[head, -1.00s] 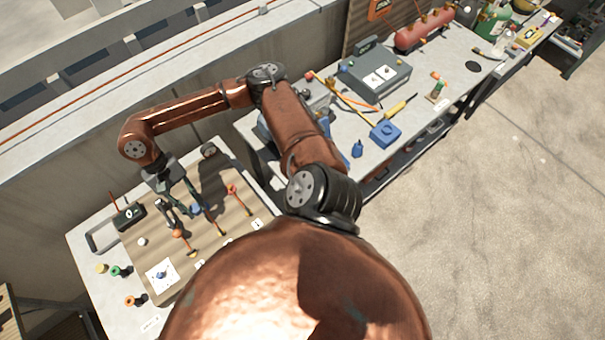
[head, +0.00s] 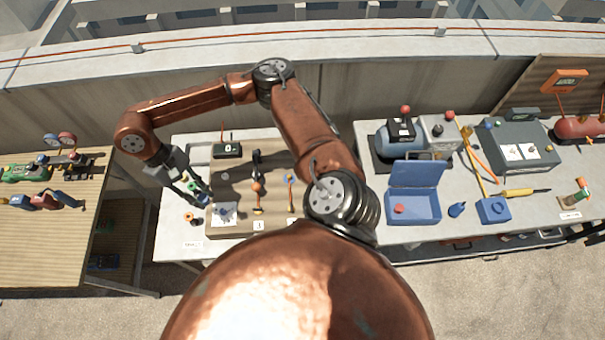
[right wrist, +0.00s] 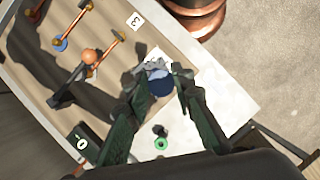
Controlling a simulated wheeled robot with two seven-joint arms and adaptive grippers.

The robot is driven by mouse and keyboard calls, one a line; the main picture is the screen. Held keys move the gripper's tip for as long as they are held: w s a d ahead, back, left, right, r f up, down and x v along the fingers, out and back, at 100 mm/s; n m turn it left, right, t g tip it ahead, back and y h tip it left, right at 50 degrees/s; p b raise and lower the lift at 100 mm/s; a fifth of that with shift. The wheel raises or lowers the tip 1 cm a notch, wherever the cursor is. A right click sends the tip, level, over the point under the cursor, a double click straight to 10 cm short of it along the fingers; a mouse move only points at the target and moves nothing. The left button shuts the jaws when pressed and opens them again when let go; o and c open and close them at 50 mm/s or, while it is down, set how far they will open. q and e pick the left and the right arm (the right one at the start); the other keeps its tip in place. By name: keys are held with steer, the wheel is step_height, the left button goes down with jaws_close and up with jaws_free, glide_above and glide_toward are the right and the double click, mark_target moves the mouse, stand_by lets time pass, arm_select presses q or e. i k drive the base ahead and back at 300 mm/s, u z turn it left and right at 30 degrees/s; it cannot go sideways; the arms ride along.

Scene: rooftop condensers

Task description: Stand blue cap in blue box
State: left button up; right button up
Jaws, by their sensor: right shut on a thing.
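My right gripper (head: 199,193) hangs over the front left of the valve board, beside the white card (head: 224,213). In the right wrist view, its fingers (right wrist: 168,78) are closed around the dark blue cap (right wrist: 160,85). A grey, jagged fitting shows just beyond the cap over the white card; I cannot tell whether they touch. The blue box (head: 426,207) stands open on the right-hand bench, its lid (head: 418,173) raised at the back. A red round piece (head: 399,208) lies inside it. My left gripper is not in view.
The wooden board (head: 234,176) carries orange-handled levers and a black counter (head: 227,150). Beside the box are a blue bottle-like piece (head: 457,210) and a blue block (head: 493,209). A compressor stands behind.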

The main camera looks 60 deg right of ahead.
mark_target(421, 210)
steer(key=u, duration=0.5)
steer(key=k, duration=1.6)
steer(key=z, duration=1.35)
